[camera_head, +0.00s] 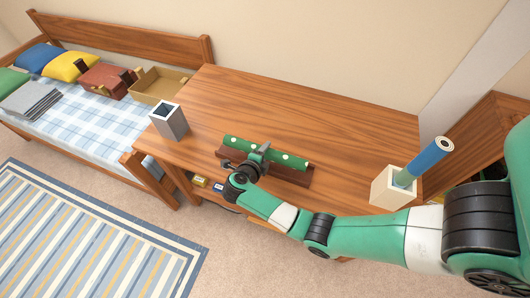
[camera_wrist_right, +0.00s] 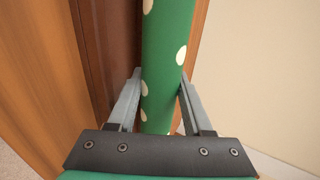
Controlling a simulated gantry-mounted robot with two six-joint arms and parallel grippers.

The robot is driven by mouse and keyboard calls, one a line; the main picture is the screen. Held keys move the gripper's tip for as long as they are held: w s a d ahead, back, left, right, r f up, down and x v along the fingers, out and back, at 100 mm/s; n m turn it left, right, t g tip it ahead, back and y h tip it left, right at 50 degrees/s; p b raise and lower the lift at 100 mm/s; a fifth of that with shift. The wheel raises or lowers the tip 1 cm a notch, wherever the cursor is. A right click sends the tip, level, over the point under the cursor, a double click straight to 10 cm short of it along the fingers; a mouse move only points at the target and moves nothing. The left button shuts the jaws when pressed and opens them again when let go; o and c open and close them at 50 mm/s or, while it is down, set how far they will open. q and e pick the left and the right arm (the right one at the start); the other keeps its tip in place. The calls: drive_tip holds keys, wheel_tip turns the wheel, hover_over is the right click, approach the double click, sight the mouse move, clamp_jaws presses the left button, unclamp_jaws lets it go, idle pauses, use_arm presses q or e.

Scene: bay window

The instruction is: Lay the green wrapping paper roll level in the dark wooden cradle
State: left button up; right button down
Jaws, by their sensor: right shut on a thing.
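The green wrapping paper roll (camera_head: 285,157) has pale dots and lies lengthwise along the dark wooden cradle (camera_head: 297,176) near the table's front edge. My right gripper (camera_head: 262,152) is shut on the roll near its middle. In the right wrist view the green roll (camera_wrist_right: 166,60) runs between the two fingers of the right gripper (camera_wrist_right: 160,82), and the dark brown cradle (camera_wrist_right: 108,45) shows to its left. The roll looks nearly level, but I cannot tell whether it rests on the cradle or is just above it. My left gripper is not in view.
A grey square holder (camera_head: 173,126) stands at the table's left. A cream box (camera_head: 387,191) at the right holds a tilted blue roll (camera_head: 430,158). The back of the wooden table (camera_head: 290,100) is clear. A bed with cushions and an open box (camera_head: 160,85) is at left.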

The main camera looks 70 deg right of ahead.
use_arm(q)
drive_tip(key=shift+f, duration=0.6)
use_arm(e)
drive_tip(key=shift+f, duration=0.45)
use_arm(q)
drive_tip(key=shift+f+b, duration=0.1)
drive_tip(key=shift+b, duration=0.25)
use_arm(e)
drive_tip(key=shift+f, duration=0.3)
drive_tip(key=shift+c, duration=2)
unclamp_jaws()
drive_tip(key=o, duration=0.4)
drive_tip(key=shift+d, duration=0.1)
drive_tip(key=shift+f, duration=0.15)
drive_tip(key=shift+s, duration=0.1)
drive_tip(key=shift+f, duration=0.1)
drive_tip(key=c, duration=0.5)
drive_tip(key=o, duration=0.5)
drive_tip(key=shift+c, duration=0.2)
